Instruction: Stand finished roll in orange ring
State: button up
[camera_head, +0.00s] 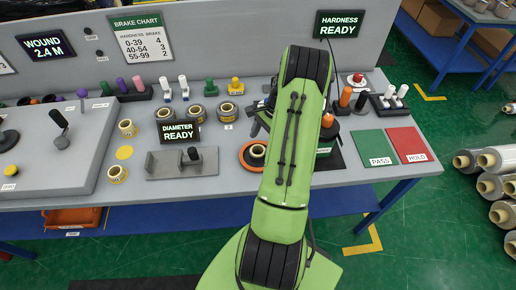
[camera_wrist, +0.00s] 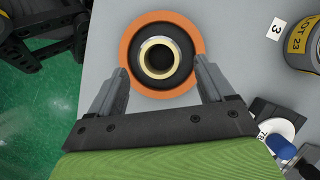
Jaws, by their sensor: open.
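The orange ring (camera_wrist: 128,38) lies flat on the grey bench, with a dark area inside it. A roll with a pale core (camera_wrist: 159,41) and a dark hole stands upright inside the ring, near its middle. In the head view the orange ring (camera_head: 244,158) and the roll (camera_head: 257,151) show just left of my green arm, which partly hides the ring. My gripper (camera_wrist: 160,66) is open and empty. Its fingers are spread to the left and right of the roll, with their tips over the ring's edges, apart from the roll.
More rolls (camera_head: 127,128) stand left on the bench, near the diameter display (camera_head: 180,133) and a grey fixture (camera_head: 182,163). A green pass mat (camera_head: 374,147) and a red hold mat (camera_head: 408,144) lie right. An orange-topped device (camera_head: 327,121) stands just right of my arm.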

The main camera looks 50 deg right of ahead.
jog(key=v, duration=0.7)
jog(key=w+a+r+n+h, duration=0.25)
jog(key=a+r+n, duration=0.25)
jog(key=a+r, duration=0.3)
jog(key=w+a+r+n+h, duration=0.1)
jog(key=w+a+r+n, duration=0.3)
jog(key=a+r, duration=0.45)
jog(key=s+a+r+n+t, duration=0.1)
jog(key=s+a+r+n, duration=0.15)
jog(key=a, duration=0.35)
jog(key=s+a+r+n, duration=0.1)
jog(key=s+a+n, duration=0.15)
jog(key=a, duration=0.35)
jog(key=s+a+n+t, duration=0.3)
jog(key=s+a+n, duration=0.3)
jog(key=s+n, duration=0.2)
jog(key=shift+s+a+r+h+p, duration=0.15)
jog(key=shift+s+a+h+p, duration=0.15)
jog(key=shift+s+h+p, duration=0.05)
jog(key=shift+d, duration=0.1)
